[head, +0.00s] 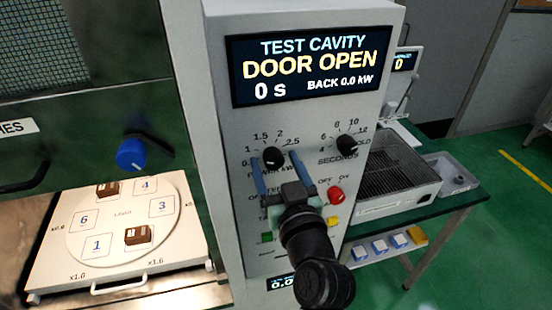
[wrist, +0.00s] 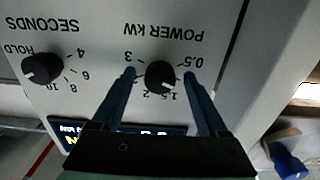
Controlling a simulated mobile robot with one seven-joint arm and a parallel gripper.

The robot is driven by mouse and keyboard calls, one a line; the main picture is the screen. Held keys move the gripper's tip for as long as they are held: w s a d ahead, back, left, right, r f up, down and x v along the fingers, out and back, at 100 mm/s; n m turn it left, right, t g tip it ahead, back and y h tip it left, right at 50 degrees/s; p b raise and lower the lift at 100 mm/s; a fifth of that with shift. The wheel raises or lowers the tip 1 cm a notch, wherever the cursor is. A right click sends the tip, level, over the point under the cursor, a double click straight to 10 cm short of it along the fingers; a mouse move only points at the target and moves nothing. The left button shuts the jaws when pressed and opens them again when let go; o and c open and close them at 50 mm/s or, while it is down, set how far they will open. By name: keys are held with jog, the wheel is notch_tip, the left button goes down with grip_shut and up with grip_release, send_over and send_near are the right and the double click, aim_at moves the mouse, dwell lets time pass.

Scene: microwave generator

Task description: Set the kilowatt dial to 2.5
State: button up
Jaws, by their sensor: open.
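The kilowatt dial (head: 272,157) is a black round knob on the grey control panel, with a printed scale around it. It also shows upside down in the wrist view (wrist: 160,76), where its white pointer mark lies between about 1 and 1.5. My gripper (head: 274,160) is open, with one blue finger on each side of the dial. In the wrist view the gripper (wrist: 160,78) has gaps between its fingers and the knob. The fingers hide some scale marks, including 2.5 in the wrist view.
The black seconds dial (head: 347,144) is close to the right of the kilowatt dial. A red knob (head: 336,195) and green button sit lower on the panel. The display (head: 305,66) reads "DOOR OPEN". A turntable tray (head: 180,262) with brown blocks is at the left.

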jog(key=shift+w, duration=0.1)
grip_shut()
dwell(0.4)
